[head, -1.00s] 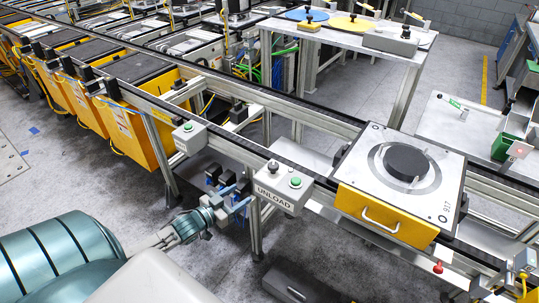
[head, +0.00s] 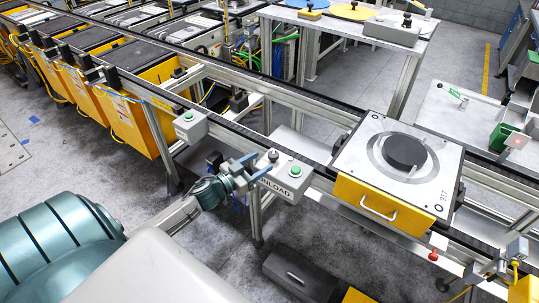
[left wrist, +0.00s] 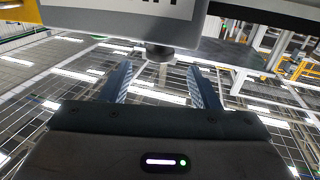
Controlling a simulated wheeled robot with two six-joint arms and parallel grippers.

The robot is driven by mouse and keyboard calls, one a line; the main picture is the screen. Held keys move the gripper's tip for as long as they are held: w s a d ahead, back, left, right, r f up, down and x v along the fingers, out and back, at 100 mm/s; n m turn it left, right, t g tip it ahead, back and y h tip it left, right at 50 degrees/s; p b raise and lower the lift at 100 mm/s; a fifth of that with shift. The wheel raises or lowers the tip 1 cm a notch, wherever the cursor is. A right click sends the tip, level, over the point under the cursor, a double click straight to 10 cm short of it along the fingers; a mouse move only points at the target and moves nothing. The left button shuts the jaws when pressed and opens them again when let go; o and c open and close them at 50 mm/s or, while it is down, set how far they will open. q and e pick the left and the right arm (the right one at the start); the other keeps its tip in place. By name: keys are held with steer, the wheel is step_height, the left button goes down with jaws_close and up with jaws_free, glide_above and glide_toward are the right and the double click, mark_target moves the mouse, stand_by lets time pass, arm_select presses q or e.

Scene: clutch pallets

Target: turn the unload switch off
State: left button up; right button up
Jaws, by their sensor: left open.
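The grey unload switch box (head: 289,178) sits on the near rail of the conveyor, its label partly hidden by my gripper. It bears a black knob (head: 273,156) on the left and a green button (head: 296,170) on the right. My left gripper (head: 250,168) is open just left of the box, its fingers pointing toward the black knob. In the left wrist view, the knob (left wrist: 159,51) shows dark and round beyond the gap between the two open fingers (left wrist: 160,88), below the box (left wrist: 125,22). Whether the fingers touch the box cannot be told. My right gripper is not in view.
A smaller grey box with a green button (head: 189,126) stands left on the same rail. A yellow-fronted pallet (head: 379,205) with a black disc sits on the conveyor at right. A dark grey case (head: 300,272) lies on the floor below.

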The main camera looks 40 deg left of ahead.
mark_target(269, 157)
arm_select(q)
steer(key=p+x, duration=0.1)
steer(key=x, duration=0.2)
steer(key=shift+w+r+p, duration=0.2)
steer(key=shift+p, duration=0.2)
steer(key=shift+x, duration=0.8)
steer(key=shift+f, duration=0.2)
steer(key=shift+d, duration=0.1)
steer(key=c, duration=1)
